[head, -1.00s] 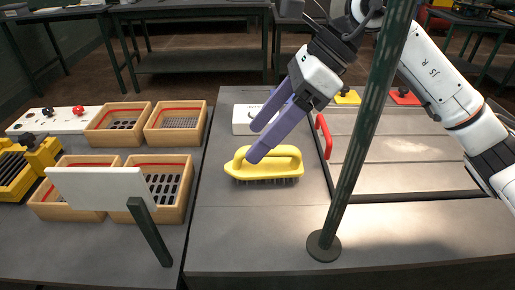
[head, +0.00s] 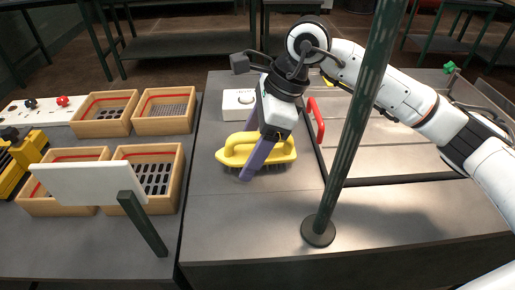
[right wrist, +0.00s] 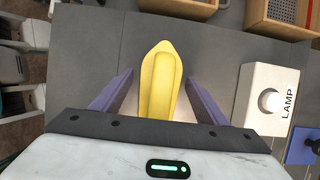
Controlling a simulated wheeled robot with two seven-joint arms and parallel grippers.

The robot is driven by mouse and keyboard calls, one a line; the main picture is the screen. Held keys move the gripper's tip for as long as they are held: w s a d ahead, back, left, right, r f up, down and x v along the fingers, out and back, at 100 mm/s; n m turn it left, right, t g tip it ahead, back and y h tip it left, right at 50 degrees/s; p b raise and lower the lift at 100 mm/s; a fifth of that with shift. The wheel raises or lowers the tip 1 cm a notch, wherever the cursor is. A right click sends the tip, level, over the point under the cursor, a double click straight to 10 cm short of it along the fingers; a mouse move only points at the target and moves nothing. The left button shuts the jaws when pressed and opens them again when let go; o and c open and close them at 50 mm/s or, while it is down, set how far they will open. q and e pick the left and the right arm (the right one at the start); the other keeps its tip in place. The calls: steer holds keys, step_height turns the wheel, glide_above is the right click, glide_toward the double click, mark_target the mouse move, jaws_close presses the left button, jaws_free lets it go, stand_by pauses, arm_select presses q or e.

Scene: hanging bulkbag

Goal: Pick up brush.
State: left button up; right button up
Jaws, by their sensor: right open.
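The yellow brush (head: 232,152) lies bristles down on the grey table, its arched handle on top. It also shows in the right wrist view (right wrist: 161,80), end on between the two fingers. My right gripper (head: 250,155) is open, its purple fingers pointing down at the brush. In the right wrist view one finger of my right gripper (right wrist: 160,97) stands on each side of the brush, with a gap to each. In the head view the near finger covers part of the brush. My left gripper is not in view.
A white lamp box (right wrist: 270,97) stands close by the brush. A dark green post (head: 345,150) rises from the table right of the brush. A red handle (head: 316,120) is behind it. Several wooden bins (head: 165,112) stand on the left table. The table front is clear.

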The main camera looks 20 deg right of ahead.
steer(key=shift+a+f, duration=0.1)
steer(key=shift+f, duration=0.15)
steer(key=c, duration=1.1)
step_height(320, 180, up, 10)
steer(key=shift+r, duration=0.1)
steer(key=shift+c, duration=0.2)
